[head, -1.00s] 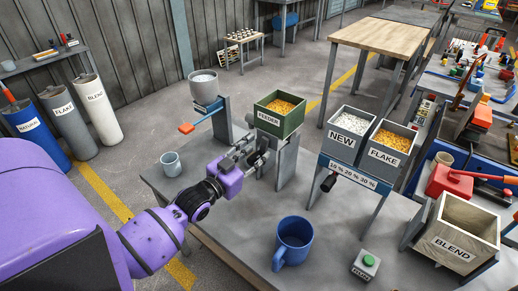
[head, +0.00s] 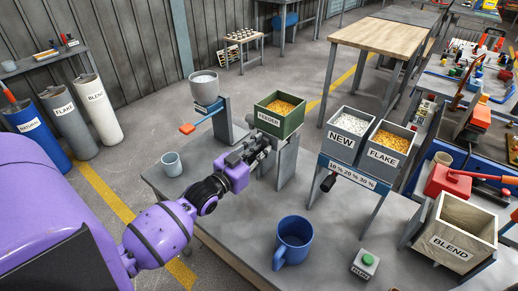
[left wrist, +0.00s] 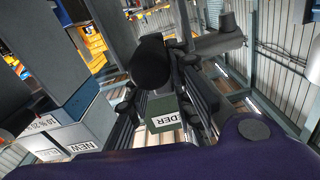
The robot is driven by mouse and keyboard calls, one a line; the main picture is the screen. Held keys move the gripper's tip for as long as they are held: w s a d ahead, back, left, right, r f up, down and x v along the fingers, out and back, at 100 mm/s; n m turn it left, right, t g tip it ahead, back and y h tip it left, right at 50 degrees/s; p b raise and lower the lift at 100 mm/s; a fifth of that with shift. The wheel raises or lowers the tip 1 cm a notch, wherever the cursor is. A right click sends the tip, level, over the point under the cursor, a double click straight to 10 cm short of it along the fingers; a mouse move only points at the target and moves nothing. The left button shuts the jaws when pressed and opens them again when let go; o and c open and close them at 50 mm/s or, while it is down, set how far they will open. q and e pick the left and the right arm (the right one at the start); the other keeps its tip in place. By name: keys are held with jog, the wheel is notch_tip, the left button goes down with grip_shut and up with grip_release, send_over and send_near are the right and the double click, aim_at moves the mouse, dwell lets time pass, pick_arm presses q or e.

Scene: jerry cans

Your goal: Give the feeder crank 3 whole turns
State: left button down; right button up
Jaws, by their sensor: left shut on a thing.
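The green feeder box (head: 278,122), labelled FEEDER and filled with yellow flakes, stands on a grey post on the table. My left gripper (head: 262,147) is at the near left side of the feeder, below its box, and is shut on the crank handle. In the head view the gripper mostly hides the crank. In the left wrist view a dark round crank knob (left wrist: 152,64) shows by the fingers, with the green feeder (left wrist: 163,113) behind it. The exact crank angle cannot be told. My right gripper is not in view.
A grey cup (head: 172,164) and a blue mug (head: 293,243) stand on the table (head: 235,228). The NEW bin (head: 347,140) and FLAKE bin (head: 384,157) are right of the feeder. A green RUN button (head: 367,261) and the BLEND box (head: 450,247) are at the front right.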

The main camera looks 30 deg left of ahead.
pick_arm(q)
jog(key=shift+d+r+n, duration=0.1)
jog(key=shift+r+n, duration=0.15)
jog(key=shift+n, duration=0.25)
jog(key=shift+f+p, duration=0.15)
jog(key=shift+p, duration=0.15)
jog(key=shift+f, duration=0.15)
jog(key=c, duration=2)
grip_release()
jog(key=o, duration=0.5)
jog(key=shift+c, duration=0.2)
jog(key=shift+s, duration=0.25)
jog(key=s, duration=1.1)
jog(key=shift+s+a, duration=0.3)
jog(key=shift+a, duration=0.15)
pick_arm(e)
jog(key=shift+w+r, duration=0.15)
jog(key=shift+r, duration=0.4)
